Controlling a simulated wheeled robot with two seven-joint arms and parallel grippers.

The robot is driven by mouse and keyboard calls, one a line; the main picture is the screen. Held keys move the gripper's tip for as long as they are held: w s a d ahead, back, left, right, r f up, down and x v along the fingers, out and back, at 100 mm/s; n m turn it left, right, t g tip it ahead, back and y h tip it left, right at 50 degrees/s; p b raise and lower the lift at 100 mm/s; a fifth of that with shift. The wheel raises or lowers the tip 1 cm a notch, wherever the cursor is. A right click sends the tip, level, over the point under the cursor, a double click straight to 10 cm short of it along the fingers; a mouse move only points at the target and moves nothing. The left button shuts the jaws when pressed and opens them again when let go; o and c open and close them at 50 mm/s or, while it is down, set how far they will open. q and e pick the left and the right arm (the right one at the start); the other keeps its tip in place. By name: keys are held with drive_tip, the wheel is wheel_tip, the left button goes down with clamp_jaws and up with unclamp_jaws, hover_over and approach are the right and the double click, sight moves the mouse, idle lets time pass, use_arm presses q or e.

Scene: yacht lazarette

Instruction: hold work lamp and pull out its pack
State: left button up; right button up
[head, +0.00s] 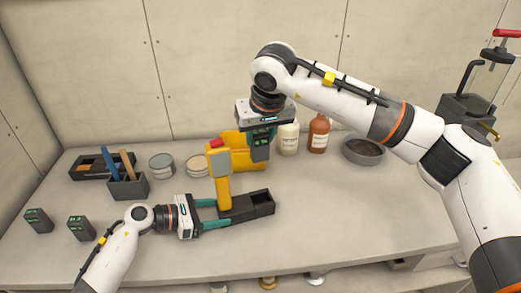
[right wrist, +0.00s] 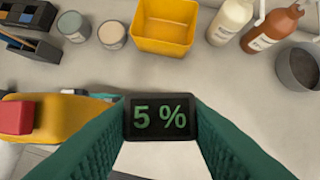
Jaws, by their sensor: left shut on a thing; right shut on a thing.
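The yellow work lamp (head: 223,188) with a red part on top stands upright near the middle of the counter. Its yellow body (right wrist: 70,120) and red part show at the left of the right wrist view. My left gripper (head: 212,213) is shut on the lamp's lower part, with its teal fingers on either side. My right gripper (head: 262,140) is shut on the dark pack (head: 261,152). The pack's display reads "5 %" in the right wrist view (right wrist: 160,117). The pack is held above the counter, to the right of the lamp, and looks apart from it.
Two dark blocks with green marks (head: 80,228) stand at the left. A yellow bin (right wrist: 178,40), cans (head: 161,165), bottles (head: 318,134) and a grey bowl (head: 363,152) stand behind. The front right counter is clear.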

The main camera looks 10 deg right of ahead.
drive_tip(key=shift+r, duration=0.25)
use_arm(q)
drive_tip(key=o, duration=1.3)
drive_tip(key=shift+c, duration=0.2)
